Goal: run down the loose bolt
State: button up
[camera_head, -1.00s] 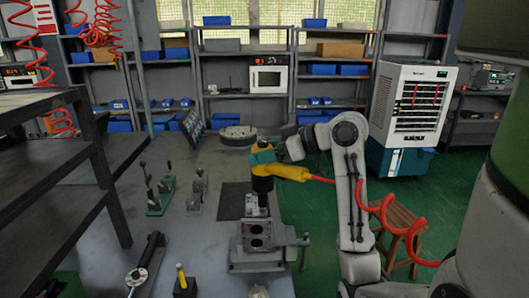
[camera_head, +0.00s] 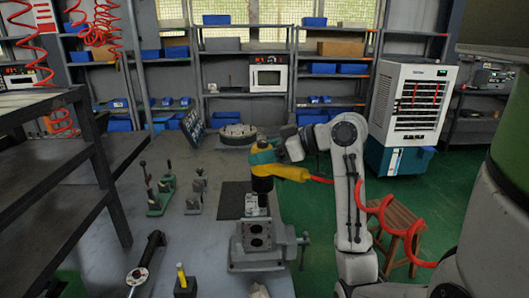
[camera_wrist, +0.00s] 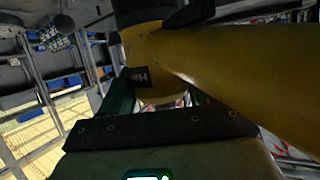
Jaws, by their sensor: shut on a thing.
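My gripper (camera_head: 263,150) is shut on a yellow power driver (camera_head: 285,172) with a black nose and a red hose at its tail. The driver's black nose points down over a grey valve block (camera_head: 256,238), which is clamped in a vise on the bench. The nose is at or just above the block's top; I cannot tell if it touches. The loose bolt is not distinguishable, being small or hidden under the nose. In the wrist view the yellow driver body (camera_wrist: 230,75) fills the right side, in front of my gripper's fingers (camera_wrist: 155,100).
Green toggle clamps (camera_head: 160,190) stand on the bench to the left, with a torque wrench (camera_head: 146,262) and a yellow-handled tool (camera_head: 182,275) in front. A round flange (camera_head: 238,134) lies behind the driver. A dark mat (camera_head: 233,198) lies behind the vise. A wooden stool (camera_head: 398,225) stands right.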

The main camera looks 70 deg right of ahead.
aim_at(265, 141)
jog(key=shift+f+b, duration=0.55)
jog(key=shift+f, duration=0.25)
dwell(0.4)
jog(key=shift+r, duration=0.1)
dwell(0.6)
jog(key=shift+f, duration=0.55)
dwell(3.3)
jog(key=shift+r+p, duration=0.25)
jog(key=shift+p, duration=0.2)
jog(key=shift+r+p, duration=2.95)
jog(key=shift+r, duration=0.45)
